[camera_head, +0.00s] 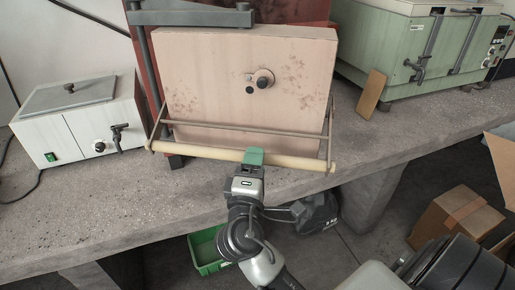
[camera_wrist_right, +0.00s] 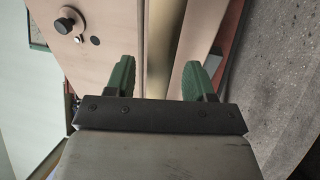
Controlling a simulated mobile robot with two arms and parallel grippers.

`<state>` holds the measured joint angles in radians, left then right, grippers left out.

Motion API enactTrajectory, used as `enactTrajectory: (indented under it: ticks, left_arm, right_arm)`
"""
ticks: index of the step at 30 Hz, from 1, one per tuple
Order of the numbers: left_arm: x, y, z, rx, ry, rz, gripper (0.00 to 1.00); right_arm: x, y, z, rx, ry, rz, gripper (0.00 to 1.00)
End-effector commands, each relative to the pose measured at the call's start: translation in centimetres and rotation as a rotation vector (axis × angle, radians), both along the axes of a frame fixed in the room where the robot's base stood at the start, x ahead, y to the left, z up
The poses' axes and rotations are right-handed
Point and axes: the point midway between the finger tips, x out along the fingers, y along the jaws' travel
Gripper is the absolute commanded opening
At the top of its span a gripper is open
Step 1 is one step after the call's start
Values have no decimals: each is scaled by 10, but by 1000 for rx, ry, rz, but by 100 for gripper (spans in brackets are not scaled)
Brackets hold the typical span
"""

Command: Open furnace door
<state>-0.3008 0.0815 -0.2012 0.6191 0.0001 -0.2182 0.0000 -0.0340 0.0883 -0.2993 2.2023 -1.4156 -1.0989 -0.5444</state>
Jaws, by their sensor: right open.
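The furnace door (camera_head: 215,80) is a pinkish-beige, stained block with a small dark knob (camera_head: 264,79), and it looks closed. A pale horizontal bar handle (camera_head: 195,151) runs along its lower front on metal side arms. My right gripper (camera_head: 253,157) is at the middle of this bar, its green fingers overlapping it. In the right wrist view the bar (camera_wrist_right: 165,45) passes between the two open green fingers (camera_wrist_right: 160,80), with gaps visible on both sides. The door with its knob (camera_wrist_right: 66,24) is at the upper left there. My left gripper is not in view.
A white heated box (camera_head: 80,120) stands left on the concrete bench (camera_head: 100,200). A green oven (camera_head: 420,45) stands right, with a tan board (camera_head: 369,94) leaning before it. Below are a green crate (camera_head: 206,250) and a cardboard box (camera_head: 450,215).

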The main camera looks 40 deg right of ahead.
Motion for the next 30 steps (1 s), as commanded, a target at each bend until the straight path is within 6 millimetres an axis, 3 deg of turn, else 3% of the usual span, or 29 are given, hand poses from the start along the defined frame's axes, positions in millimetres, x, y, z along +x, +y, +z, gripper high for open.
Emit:
enactTrajectory:
  ticks: [7, 18, 28, 30]
  left_arm:
    - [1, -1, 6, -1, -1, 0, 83]
    - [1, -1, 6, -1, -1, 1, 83]
    - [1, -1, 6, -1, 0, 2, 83]
    - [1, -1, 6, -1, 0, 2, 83]
  right_arm:
    - [22, -22, 7, -1, -1, 0, 54]
    - [25, -26, 7, 1, 0, 0, 54]
    - [25, -25, 7, 1, 1, 1, 3]
    - [25, -25, 7, 1, 1, 1, 0]
